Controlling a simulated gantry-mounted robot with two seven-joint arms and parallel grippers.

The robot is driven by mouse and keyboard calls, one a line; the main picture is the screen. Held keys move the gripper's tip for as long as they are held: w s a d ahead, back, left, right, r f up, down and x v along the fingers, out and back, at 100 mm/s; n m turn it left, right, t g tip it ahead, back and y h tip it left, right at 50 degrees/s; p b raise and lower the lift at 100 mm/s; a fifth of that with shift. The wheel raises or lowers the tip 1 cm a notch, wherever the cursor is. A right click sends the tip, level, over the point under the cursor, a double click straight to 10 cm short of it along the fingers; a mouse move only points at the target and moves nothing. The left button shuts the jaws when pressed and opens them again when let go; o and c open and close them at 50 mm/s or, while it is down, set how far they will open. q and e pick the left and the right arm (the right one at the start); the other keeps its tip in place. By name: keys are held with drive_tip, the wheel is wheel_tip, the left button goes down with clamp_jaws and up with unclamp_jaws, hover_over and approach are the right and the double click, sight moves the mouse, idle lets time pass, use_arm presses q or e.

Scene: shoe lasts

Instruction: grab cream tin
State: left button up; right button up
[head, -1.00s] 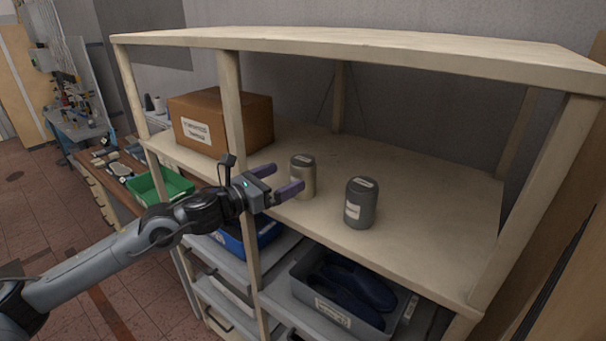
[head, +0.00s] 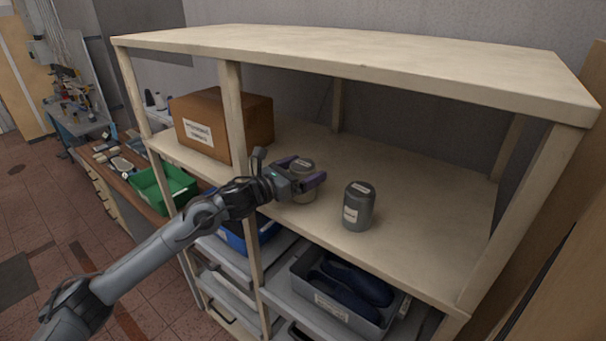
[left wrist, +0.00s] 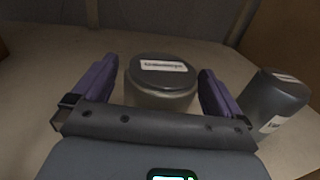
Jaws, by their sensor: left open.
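The cream tin (head: 303,180), with a grey lid and a white label on top, stands upright on the middle shelf (head: 415,235). My left gripper (head: 306,171) is open, its purple fingers on either side of the tin. In the left wrist view the tin (left wrist: 162,80) sits between the two fingers (left wrist: 156,88), with a gap visible on each side. The gripper body hides the tin's lower front. My right gripper is not in view.
A dark grey tin (head: 358,206) stands just right of the cream tin; it also shows in the left wrist view (left wrist: 270,103). A cardboard box (head: 222,122) is on the left behind a shelf post (head: 234,120). The upper board (head: 380,70) is overhead.

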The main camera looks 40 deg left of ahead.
use_arm(q)
drive_tip(key=shift+w+d, duration=0.2)
drive_tip(key=shift+w, duration=0.65)
drive_tip(key=c, duration=1.1)
drive_tip(key=shift+c, duration=0.9)
